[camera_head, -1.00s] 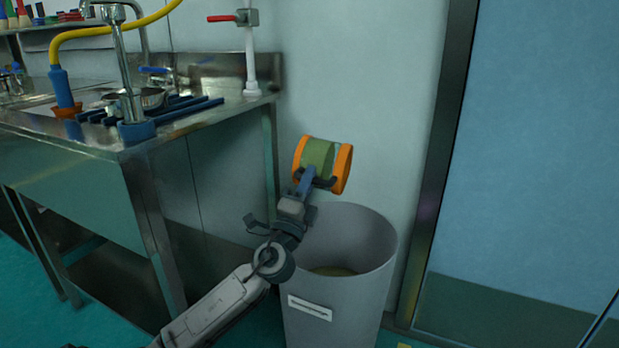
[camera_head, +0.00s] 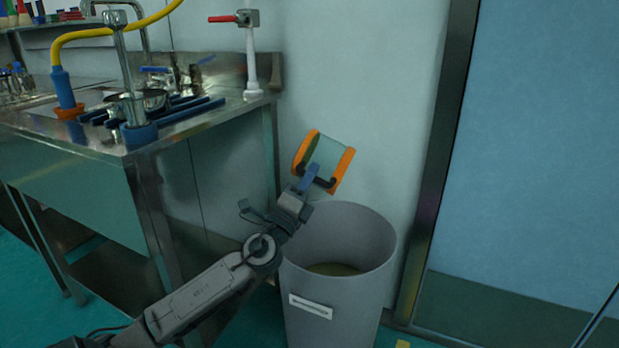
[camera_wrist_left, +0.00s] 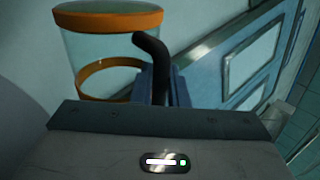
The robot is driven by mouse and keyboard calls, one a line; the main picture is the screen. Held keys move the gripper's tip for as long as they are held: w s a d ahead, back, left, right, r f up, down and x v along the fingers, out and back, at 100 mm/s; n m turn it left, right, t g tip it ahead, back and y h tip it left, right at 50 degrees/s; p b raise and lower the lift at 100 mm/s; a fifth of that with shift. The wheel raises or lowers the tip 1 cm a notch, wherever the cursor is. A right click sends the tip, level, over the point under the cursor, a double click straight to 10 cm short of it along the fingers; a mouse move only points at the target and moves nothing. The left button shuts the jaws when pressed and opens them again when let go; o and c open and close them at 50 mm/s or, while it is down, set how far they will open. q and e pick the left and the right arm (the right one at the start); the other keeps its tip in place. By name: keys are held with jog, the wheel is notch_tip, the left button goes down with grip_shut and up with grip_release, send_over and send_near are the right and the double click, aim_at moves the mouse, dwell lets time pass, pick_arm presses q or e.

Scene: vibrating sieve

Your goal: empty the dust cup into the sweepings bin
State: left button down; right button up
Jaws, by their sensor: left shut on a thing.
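The dust cup (camera_head: 325,162) is a see-through cylinder with orange end rings, held tilted above the back of the sweepings bin's mouth. My left gripper (camera_head: 309,180) is shut on its dark handle. In the left wrist view the cup (camera_wrist_left: 112,50) looks clear, with no dust seen inside, and its black curved handle (camera_wrist_left: 153,55) is near the fingers. The grey sweepings bin (camera_head: 335,290) stands upright below, with a white label on its front and yellowish-brown matter at its bottom. My right gripper is out of view.
A steel sink bench (camera_head: 150,150) stands at the left, with a faucet, a yellow hose (camera_head: 110,32) and a bowl. The wall (camera_head: 360,90) is close behind the bin. A dark door frame (camera_head: 440,160) is to the right.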

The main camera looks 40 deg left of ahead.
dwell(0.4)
pick_arm(q)
jog(key=shift+r, duration=0.25)
notch_tip(320, 180, up, 7)
jog(key=p, duration=0.6)
jog(key=shift+f, duration=0.15)
jog(key=shift+f, duration=0.1)
